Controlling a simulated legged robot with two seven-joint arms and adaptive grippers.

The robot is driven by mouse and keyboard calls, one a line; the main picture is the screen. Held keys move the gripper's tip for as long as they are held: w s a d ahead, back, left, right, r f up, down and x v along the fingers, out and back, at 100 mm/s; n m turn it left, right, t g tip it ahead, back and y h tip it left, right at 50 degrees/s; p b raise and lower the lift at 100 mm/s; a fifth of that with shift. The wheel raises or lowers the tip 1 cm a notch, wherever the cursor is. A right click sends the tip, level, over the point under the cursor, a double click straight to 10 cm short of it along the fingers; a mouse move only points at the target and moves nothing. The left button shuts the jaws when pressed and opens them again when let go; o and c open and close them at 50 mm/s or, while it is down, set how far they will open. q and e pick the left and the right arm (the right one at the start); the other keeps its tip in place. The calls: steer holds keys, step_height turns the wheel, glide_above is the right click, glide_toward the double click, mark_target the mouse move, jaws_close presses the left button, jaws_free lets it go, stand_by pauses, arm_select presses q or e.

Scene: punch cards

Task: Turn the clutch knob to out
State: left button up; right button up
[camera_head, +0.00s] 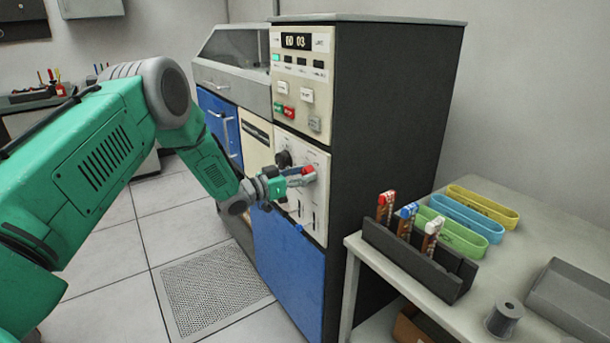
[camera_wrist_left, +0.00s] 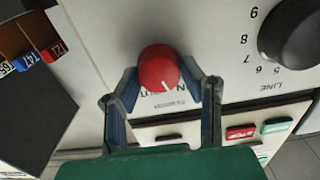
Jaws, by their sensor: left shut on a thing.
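The red clutch knob (camera_wrist_left: 158,66) sits on the cream control panel (camera_head: 314,220) of the machine, with a white pointer line near its lower edge in the wrist view. The panel's lettering beside it is partly covered. In the head view the knob (camera_head: 308,170) shows at the tip of my left gripper (camera_head: 296,178). The gripper's two fingers (camera_wrist_left: 160,93) are closed on either side of the knob. My right gripper is in neither view.
A black numbered dial (camera_wrist_left: 292,30) is beside the knob, and red and green buttons (camera_wrist_left: 242,132) are near it. A table (camera_head: 395,262) at the right bears a dark card rack (camera_head: 410,262) and several coloured trays. The floor left of the machine is clear.

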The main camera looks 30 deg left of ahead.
arm_select(q)
steer(key=m+b, duration=0.1)
steer(key=m, duration=0.3)
steer(key=m+b, duration=0.1)
steer(key=m, duration=0.3)
steer(key=m+b, duration=0.1)
steer(key=m, duration=0.3)
steer(key=shift+s+d+f, duration=0.1)
steer(key=shift+f, duration=0.25)
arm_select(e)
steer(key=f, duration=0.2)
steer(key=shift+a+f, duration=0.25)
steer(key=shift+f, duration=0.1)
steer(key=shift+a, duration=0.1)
arm_select(q)
steer(key=shift+d, duration=0.1)
steer(key=o, duration=1.1)
steer(key=shift+d+r, duration=0.1)
steer(key=shift+r, duration=0.05)
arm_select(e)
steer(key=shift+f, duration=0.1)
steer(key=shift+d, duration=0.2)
